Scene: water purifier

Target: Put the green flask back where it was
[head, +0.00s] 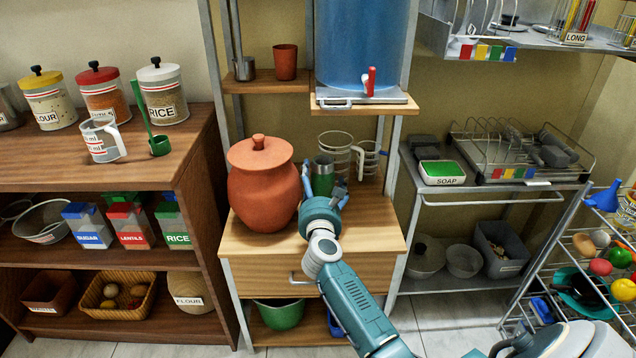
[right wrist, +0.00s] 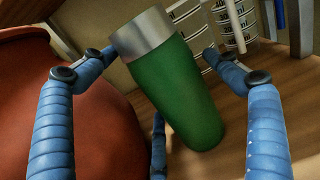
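The green flask (head: 322,165), with a grey metal cap, is on the wooden shelf right of a clay pot (head: 265,195). My right gripper (head: 323,190) is at the flask, in front of it, and hides its lower part in the head view. In the right wrist view the flask (right wrist: 178,90) sits between the spread blue fingers of the right gripper (right wrist: 160,62). A gap shows between the flask and the right-hand finger. The left-hand fingertip is close to the cap; I cannot tell if it touches. My left gripper is not in view.
The clay pot stands close on the left. Clear jugs (head: 336,148) stand behind the flask. A blue water tank (head: 362,40) with a red tap is above. The shelf's right front part (head: 380,225) is bare.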

